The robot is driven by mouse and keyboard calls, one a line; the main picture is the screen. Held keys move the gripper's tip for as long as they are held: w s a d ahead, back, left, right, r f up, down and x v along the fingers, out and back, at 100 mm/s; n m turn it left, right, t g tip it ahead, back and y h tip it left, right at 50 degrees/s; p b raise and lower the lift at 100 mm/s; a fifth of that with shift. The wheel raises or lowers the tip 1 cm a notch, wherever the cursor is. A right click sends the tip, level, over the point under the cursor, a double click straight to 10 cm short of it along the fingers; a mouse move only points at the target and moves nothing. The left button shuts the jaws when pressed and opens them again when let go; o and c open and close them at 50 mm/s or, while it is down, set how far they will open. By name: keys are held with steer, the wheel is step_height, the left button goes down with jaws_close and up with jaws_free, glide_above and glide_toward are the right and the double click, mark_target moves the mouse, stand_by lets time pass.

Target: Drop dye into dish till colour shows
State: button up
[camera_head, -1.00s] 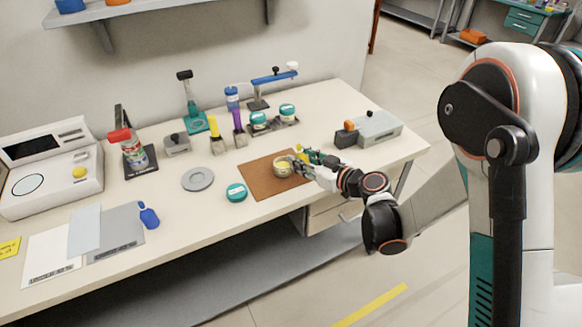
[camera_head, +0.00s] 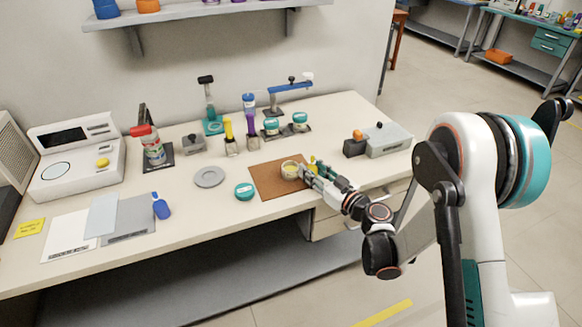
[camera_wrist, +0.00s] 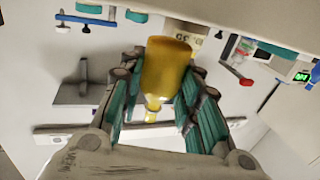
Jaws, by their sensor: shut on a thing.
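A small round dish (camera_head: 291,172) with a pale yellowish look stands on the brown mat (camera_head: 268,185). My gripper (camera_head: 310,172) is low at the dish's right side; I cannot tell whether they touch. In the wrist view my gripper (camera_wrist: 157,95) is shut on a yellow dye bottle (camera_wrist: 165,65), its narrow nozzle between the fingers. In the head view only a bit of yellow shows at the gripper. Whether any drop is falling cannot be seen.
A teal-lidded jar (camera_head: 244,191) and a grey disc (camera_head: 209,177) lie left of the mat. Yellow and purple bottles stand in holders behind it. A grey box device (camera_head: 388,140) stands to the right. The table's front edge is close below the mat.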

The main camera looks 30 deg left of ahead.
mark_target(313, 158)
steer(key=shift+r+p, duration=0.9)
steer(key=shift+r, duration=1.35)
